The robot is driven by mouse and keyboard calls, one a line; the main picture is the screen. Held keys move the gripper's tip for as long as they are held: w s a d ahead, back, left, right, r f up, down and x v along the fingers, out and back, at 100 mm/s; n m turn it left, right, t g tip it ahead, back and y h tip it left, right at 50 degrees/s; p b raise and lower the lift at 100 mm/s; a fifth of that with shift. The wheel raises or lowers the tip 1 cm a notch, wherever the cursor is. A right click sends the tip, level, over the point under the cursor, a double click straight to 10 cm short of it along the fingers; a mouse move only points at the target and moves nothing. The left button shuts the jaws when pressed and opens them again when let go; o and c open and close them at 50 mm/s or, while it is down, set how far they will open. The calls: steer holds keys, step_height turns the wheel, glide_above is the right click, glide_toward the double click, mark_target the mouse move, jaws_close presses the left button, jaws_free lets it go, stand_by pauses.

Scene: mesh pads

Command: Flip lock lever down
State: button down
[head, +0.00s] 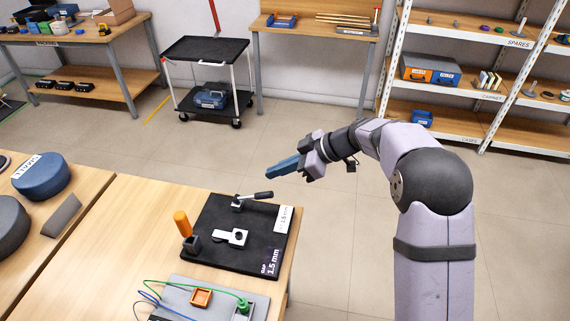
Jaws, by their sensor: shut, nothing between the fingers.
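A dark board (220,262) lies on the near wooden table. On its left edge an orange handle (182,223) stands nearly upright from a small dark block (192,244). At the board's far side a black-gripped lever (258,195) extends right from a small metal bracket (237,203), close to level. I cannot tell which of these is the lock lever. A pale metal plate (231,237) sits mid-board. My gripper (270,172), with blue fingers, is shut and empty. It is in the air beyond the board, apart from both handles.
A grey panel (262,304) with an orange square frame (201,298) and green and blue cables lies in front of the board. Blue and grey round pads (42,176) rest on the table to the left. Open floor lies beyond the table.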

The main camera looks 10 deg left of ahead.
mark_target(272, 194)
steer(key=p+x, duration=0.2)
steer(key=x, duration=0.2)
steer(key=shift+a+f, duration=0.15)
steer(key=shift+a, duration=0.2)
steer(key=f, duration=0.1)
steer(key=f+p, duration=0.1)
steer(key=f, duration=0.1)
steer(key=shift+d, duration=0.35)
steer(key=shift+d+f+p, duration=0.25)
steer(key=shift+f+p, duration=0.2)
steer(key=shift+f, duration=0.2)
steer(key=f+b, duration=0.1)
steer(key=b, duration=0.2)
steer(key=shift+w+d, duration=0.1)
steer(key=shift+d, duration=0.1)
steer(key=f+y+b, duration=0.1)
steer(key=b, duration=0.4)
steer(key=d+f+y+b, duration=0.1)
steer(key=b, duration=0.4)
steer(key=shift+b, duration=0.4)
steer(key=f+y+b, duration=0.1)
steer(key=b, duration=0.6)
steer(key=d+f+y+b, duration=0.1)
steer(key=y+b, duration=0.1)
steer(key=b, duration=0.5)
steer(key=shift+d+f, duration=0.1)
steer(key=shift+f, duration=0.2)
steer(key=shift+r, duration=0.2)
